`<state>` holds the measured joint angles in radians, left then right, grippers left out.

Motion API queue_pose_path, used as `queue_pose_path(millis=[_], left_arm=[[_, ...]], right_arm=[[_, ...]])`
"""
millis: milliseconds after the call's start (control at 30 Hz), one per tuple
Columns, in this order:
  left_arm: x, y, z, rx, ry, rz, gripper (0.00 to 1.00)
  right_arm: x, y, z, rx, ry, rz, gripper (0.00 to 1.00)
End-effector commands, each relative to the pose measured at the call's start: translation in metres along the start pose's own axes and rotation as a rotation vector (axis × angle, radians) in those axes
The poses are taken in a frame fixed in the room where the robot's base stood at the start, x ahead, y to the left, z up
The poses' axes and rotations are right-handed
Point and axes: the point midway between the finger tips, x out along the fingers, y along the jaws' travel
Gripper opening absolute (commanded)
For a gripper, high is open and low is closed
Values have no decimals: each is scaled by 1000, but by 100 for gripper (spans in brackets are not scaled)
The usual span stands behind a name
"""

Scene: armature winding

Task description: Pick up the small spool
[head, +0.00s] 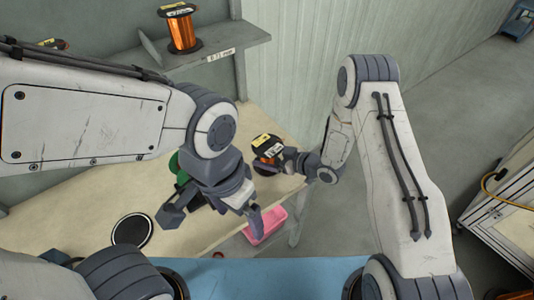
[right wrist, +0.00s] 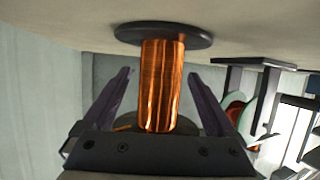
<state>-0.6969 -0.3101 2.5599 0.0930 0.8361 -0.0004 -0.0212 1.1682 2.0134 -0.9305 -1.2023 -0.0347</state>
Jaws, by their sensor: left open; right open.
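The small spool (head: 267,147), copper wire with dark end flanges and a yellow label on top, stands on the workbench (head: 75,222) near its right edge. In the right wrist view, which looks upside down, its copper winding (right wrist: 161,85) lies between the two fingers of my right gripper (right wrist: 159,76). These fingers are open, one on each side, with visible gaps to the winding. In the head view the right gripper (head: 291,160) is beside the spool and partly hides it. My left gripper (head: 214,218) is open and empty, above the front of the bench.
A larger copper spool (head: 181,30) stands on the labelled wall shelf (head: 215,42). A green object (head: 174,163) is partly hidden behind my left arm. A black-rimmed disc (head: 132,230) lies on the bench. A pink bin (head: 266,226) sits below the bench edge.

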Motion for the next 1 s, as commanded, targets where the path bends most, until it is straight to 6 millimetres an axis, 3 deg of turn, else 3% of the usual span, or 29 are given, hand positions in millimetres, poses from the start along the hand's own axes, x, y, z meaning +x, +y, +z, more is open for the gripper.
queue_pose_path(millis=[200,267,433,467,800,1000], left_arm=[[0,0,0,0,0,0,92],[0,0,0,0,0,0,92],[0,0,0,0,0,0,92],[0,0,0,0,0,0,92],[1,0,0,0,0,0,92],[5,0,0,0,0,0,92]], right_arm=[[1,0,0,1,0,1,92],[1,0,0,0,0,1,72],[1,0,0,0,0,1,7],[1,0,0,0,0,0,0],[0,0,-3,-1,2,1,0],[-6,1,-18,-4,3,1,0]])
